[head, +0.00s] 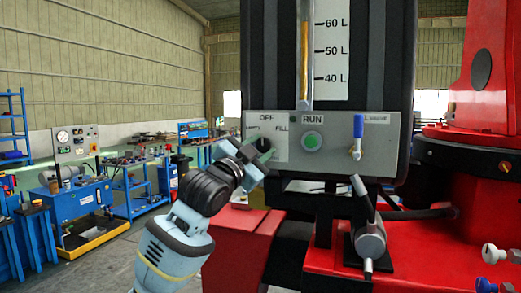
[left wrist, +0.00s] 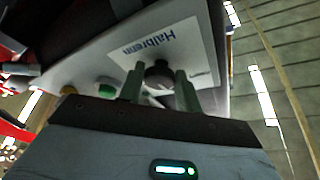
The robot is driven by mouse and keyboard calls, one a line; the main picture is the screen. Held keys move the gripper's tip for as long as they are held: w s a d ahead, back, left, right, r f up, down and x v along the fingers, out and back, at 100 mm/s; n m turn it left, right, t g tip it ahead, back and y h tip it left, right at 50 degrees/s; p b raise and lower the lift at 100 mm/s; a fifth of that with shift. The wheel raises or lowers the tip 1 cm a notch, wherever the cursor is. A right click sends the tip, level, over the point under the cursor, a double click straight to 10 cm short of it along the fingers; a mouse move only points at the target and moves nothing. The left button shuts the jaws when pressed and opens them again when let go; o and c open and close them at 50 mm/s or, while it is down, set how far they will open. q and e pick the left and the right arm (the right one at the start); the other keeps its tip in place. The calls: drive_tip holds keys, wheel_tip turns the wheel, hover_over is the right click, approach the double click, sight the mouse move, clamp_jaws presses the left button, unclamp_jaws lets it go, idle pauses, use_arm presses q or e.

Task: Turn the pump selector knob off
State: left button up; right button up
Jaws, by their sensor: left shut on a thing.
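The pump selector knob (head: 264,144) is a small dark round knob on the left of the grey control panel (head: 385,132). A white label (head: 281,150) behind it reads OFF above and FILL to its right; the text at left is partly hidden. My left gripper (head: 258,155) reaches it from the lower left and is shut on it. In the left wrist view the knob (left wrist: 158,74) sits between the two greenish fingers (left wrist: 158,88). Which way the knob points cannot be told. My right gripper is in neither view.
A green RUN button (head: 312,141) and a blue-handled valve (head: 358,135) are to the right on the panel. A level gauge (head: 306,55) rises above. A grey lever unit (head: 369,232) and red crane parts (head: 492,85) stand right. Blue workbenches (head: 78,205) are left.

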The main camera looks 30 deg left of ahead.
use_arm(q)
drive_tip(key=shift+m+h, duration=0.4)
drive_tip(key=shift+m, duration=0.2)
drive_tip(key=o, duration=0.9)
drive_tip(key=shift+o, duration=0.2)
drive_tip(key=v, duration=0.8)
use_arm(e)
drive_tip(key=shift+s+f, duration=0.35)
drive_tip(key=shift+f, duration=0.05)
use_arm(q)
drive_tip(key=shift+r, duration=0.15)
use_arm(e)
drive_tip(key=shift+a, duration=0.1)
